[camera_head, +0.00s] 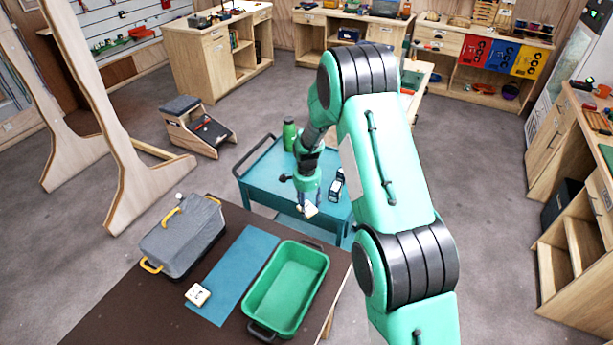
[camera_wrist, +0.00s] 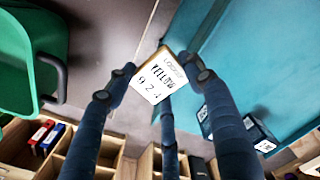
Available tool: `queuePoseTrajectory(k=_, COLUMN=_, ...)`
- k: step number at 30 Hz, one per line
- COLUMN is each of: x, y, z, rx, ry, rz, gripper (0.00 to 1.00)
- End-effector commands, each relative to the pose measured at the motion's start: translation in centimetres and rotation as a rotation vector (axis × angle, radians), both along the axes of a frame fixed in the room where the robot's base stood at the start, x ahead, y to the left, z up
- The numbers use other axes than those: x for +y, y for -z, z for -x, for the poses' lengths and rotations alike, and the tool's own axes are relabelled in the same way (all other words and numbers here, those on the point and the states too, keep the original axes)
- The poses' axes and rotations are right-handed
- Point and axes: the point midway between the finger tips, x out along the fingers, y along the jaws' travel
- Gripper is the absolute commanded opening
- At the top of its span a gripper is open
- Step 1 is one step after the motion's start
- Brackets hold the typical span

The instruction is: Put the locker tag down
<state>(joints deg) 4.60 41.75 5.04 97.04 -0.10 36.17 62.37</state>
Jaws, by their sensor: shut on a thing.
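The locker tag (camera_wrist: 160,73) is a small white rectangular plate with dark print and a tan edge. In the wrist view my gripper (camera_wrist: 160,86) is shut on it, with dark blue fingers around its sides. In the head view the tag (camera_head: 310,211) shows below my gripper (camera_head: 307,203), near the front edge of the teal cart (camera_head: 262,183). The wrist view shows it over the gap between the brown table and the cart; its height is hard to tell. My fingers partly hide it in the head view.
The brown table (camera_head: 222,211) holds a grey case (camera_head: 182,238), a blue mat (camera_head: 240,268), a green bin (camera_head: 262,300) and a small white block (camera_head: 198,294) on the mat. A green bottle (camera_head: 289,136) and small dark boxes (camera_head: 337,186) stand on the cart. Part of the mat is bare.

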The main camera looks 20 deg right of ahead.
Motion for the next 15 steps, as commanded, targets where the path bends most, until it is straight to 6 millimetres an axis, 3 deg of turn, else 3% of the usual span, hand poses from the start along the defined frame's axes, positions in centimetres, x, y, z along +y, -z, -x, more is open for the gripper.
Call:
queuePoseTrajectory(k=8, x=-0.2, y=0.2, z=-2.0, rx=-0.001, ry=0.000, rz=0.001, gripper=0.31)
queuePoseTrajectory(k=15, x=-0.5, y=0.6, z=-5.3, rx=0.000, ry=0.001, rz=0.000, gripper=0.31)
